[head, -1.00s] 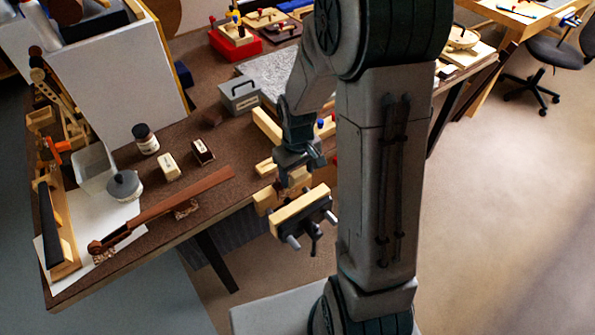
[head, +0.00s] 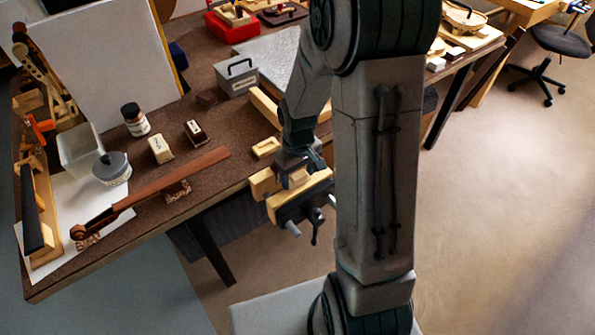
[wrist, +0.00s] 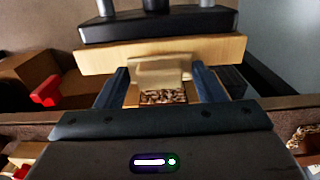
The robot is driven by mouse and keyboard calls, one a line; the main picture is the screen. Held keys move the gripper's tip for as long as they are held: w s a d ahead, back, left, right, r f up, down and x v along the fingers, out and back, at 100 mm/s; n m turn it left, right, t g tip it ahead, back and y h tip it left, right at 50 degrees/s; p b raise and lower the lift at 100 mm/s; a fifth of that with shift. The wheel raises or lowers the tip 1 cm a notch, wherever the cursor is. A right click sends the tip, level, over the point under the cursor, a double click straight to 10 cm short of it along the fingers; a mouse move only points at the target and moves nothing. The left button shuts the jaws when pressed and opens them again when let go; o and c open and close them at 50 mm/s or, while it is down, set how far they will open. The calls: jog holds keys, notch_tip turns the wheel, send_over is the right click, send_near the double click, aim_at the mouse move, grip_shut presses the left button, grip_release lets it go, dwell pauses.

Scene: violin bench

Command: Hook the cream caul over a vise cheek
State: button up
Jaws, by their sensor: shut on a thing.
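My gripper (wrist: 162,90) is shut on the cream caul (wrist: 160,70), which sits between the two fingers with a speckled cork-like face below its pale upper part. In the head view my gripper (head: 297,172) is low over the vise (head: 303,210) at the bench's front edge. The vise has a pale outer wooden cheek (head: 315,190) and an inner cheek (head: 262,183). In the wrist view the caul's upper edge overlaps the pale outer cheek (wrist: 110,58). I cannot tell whether it touches or is seated. The caul is mostly hidden in the head view.
A violin neck (head: 170,183) lies on the bench left of the vise. A grey metal box (head: 237,77), a small wooden block (head: 266,147) and a long pale wood bar (head: 263,105) are behind. A red object (wrist: 46,91) is at left in the wrist view.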

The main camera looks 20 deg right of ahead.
jog(key=shift+s+f, duration=0.1)
jog(key=shift+f, duration=0.15)
jog(key=o, duration=1.1)
jog(key=shift+c, duration=0.2)
notch_tip(320, 180, up, 14)
jog(key=p, duration=0.1)
